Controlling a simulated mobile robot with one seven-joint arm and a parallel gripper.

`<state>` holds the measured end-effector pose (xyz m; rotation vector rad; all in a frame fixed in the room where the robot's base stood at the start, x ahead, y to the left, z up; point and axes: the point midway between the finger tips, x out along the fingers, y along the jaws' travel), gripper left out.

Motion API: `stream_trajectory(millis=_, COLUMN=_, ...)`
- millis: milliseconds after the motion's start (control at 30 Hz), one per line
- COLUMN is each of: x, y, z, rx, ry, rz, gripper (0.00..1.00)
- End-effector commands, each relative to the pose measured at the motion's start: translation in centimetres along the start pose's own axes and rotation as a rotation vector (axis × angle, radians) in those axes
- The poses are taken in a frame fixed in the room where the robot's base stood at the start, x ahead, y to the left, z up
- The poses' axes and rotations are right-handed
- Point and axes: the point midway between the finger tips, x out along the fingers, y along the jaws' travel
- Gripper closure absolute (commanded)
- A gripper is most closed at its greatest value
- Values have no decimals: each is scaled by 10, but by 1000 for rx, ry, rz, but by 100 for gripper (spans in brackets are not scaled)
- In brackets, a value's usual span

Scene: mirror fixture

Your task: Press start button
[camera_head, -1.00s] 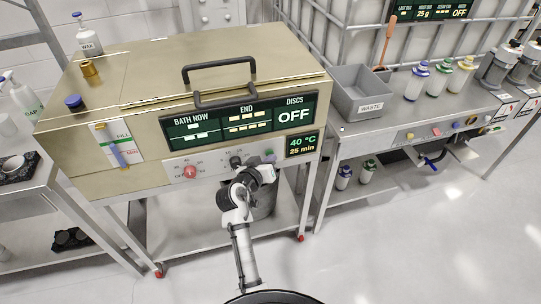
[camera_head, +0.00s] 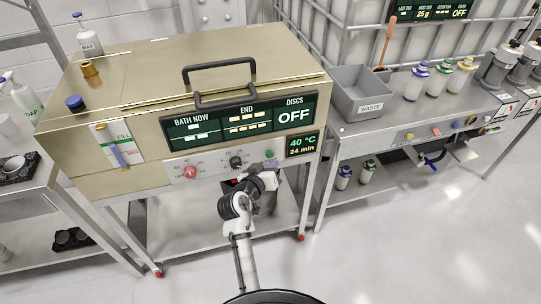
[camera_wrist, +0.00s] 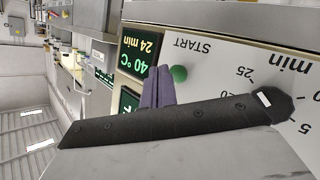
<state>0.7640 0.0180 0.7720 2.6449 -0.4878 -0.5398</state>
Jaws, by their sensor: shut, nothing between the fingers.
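The green start button (camera_head: 269,153) sits on the white front panel of the gold machine, right of the black timer knob (camera_head: 236,162). In the wrist view the green button (camera_wrist: 179,73) stands beside the word START, and the timer knob (camera_wrist: 272,105) is at the right. My gripper (camera_head: 270,165) is just below the button in the head view. In the wrist view its two purple fingers (camera_wrist: 158,74) are together and empty, with their tips just left of the button. I cannot tell whether they touch it.
The machine's small display (camera_head: 302,146) reads 40 °C and 24 min; the large one (camera_head: 240,118) shows DISCS OFF. A red knob (camera_head: 190,172) is left of the timer knob. A grey waste bin (camera_head: 362,94) stands on the right bench. Floor in front is clear.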

Motion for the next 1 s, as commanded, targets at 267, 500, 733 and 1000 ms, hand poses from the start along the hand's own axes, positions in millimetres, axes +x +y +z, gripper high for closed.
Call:
stream_trajectory(millis=267, x=-20, y=15, z=15, rx=-1, ry=-2, rz=1, gripper=100)
stream_trajectory(millis=500, x=-31, y=23, z=22, rx=-1, ry=0, rz=1, gripper=100)
stream_trajectory(millis=733, x=-31, y=23, z=22, rx=0, ry=0, rz=1, gripper=100)
stream_trajectory(millis=1000, x=-31, y=23, z=22, rx=0, ry=0, rz=1, gripper=100)
